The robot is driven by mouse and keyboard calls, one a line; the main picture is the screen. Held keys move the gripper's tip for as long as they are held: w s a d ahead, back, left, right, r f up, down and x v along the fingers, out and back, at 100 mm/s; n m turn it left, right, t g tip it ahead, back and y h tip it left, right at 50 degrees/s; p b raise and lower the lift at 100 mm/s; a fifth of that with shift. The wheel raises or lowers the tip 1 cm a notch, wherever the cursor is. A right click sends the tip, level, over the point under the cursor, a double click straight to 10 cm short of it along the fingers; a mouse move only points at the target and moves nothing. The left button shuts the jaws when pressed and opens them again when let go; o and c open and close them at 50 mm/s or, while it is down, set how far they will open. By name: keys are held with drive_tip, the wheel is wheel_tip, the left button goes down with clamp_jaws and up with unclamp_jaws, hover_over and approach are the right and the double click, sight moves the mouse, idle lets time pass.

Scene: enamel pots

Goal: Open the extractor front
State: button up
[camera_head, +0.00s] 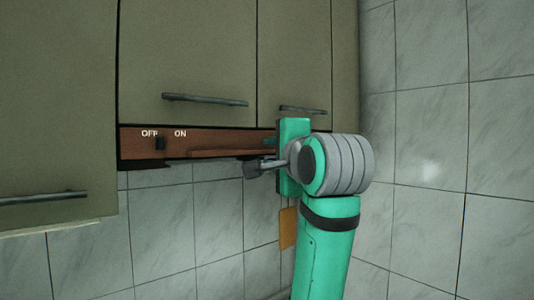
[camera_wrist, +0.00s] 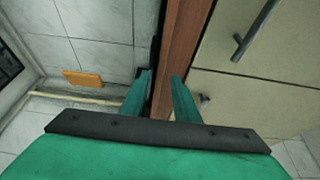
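The extractor front (camera_head: 225,141) is a reddish-brown strip under the wall cabinets, with OFF and ON lettering and a dark switch (camera_head: 160,143) at its left. A long brown ledge runs along its lower edge. My gripper (camera_head: 268,148) is at the right end of the strip, partly hidden by my own arm. In the wrist view, my gripper (camera_wrist: 162,77) has its two teal fingers apart, with the brown front (camera_wrist: 183,45) running past and showing between them. Whether either finger touches it cannot be told.
Cabinet doors with dark bar handles (camera_head: 205,99) hang above the strip, and one handle also shows in the wrist view (camera_wrist: 255,30).

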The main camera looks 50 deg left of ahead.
sight(257, 142)
drive_tip(key=shift+s+x, duration=0.2)
drive_tip(key=shift+x, duration=1.2)
drive_tip(key=shift+a, duration=0.1)
drive_tip(key=shift+c, duration=0.3)
drive_tip(key=shift+w, duration=0.1)
clamp_jaws()
